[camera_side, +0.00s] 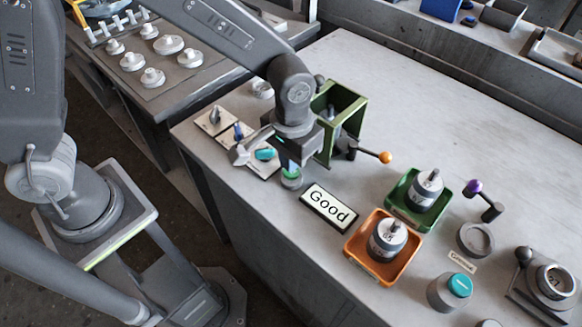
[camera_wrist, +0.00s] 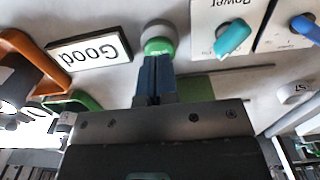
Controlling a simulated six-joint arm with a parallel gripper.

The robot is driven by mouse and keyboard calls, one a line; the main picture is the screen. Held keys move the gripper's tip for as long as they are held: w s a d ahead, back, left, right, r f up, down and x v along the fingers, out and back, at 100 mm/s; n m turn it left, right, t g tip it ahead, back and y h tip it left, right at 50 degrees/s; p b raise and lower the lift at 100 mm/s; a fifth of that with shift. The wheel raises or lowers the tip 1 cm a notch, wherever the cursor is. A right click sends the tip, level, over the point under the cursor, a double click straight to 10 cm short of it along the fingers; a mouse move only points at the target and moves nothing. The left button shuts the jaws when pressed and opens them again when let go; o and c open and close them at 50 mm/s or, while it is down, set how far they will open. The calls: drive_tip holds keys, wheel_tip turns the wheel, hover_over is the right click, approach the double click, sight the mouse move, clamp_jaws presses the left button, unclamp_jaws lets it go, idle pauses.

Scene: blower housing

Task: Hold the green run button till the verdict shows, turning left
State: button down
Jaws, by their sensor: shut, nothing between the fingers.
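The green run button (camera_wrist: 158,46) sits on a round grey base, which shows in the side view (camera_side: 291,180) under my gripper. My gripper (camera_wrist: 154,62) is shut, and its fingertips are at the button's green top, touching it or very close. In the side view my gripper (camera_side: 289,166) points straight down at the button. The verdict sign (camera_side: 329,208) beside it reads "Good", and it also shows upside down in the wrist view (camera_wrist: 90,52). A teal knob (camera_wrist: 233,37) on a plate marked "Power" is near the button, with a blue knob (camera_wrist: 306,28) beyond it.
A green frame (camera_side: 340,122) with an orange-tipped lever (camera_side: 384,157) stands close behind my gripper. A green tray (camera_side: 404,214) and an orange tray (camera_side: 356,253) each hold a grey cylindrical part.

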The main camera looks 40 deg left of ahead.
wheel_tip(320, 180, up, 5)
drive_tip(key=shift+r, duration=0.4)
drive_tip(key=shift+a+r, duration=0.1)
drive_tip(key=shift+r, duration=0.05)
drive_tip(key=s+a+r+t, duration=0.2)
drive_tip(key=s+a+r, duration=0.3)
drive_tip(key=a, duration=0.3)
drive_tip(key=s+a+r+t, duration=0.3)
drive_tip(key=s+a+r, duration=0.3)
drive_tip(key=s+a, duration=0.1)
drive_tip(key=shift+a+t, duration=0.3)
drive_tip(key=shift+a, duration=0.45)
drive_tip(key=c, duration=1.8)
unclamp_jaws()
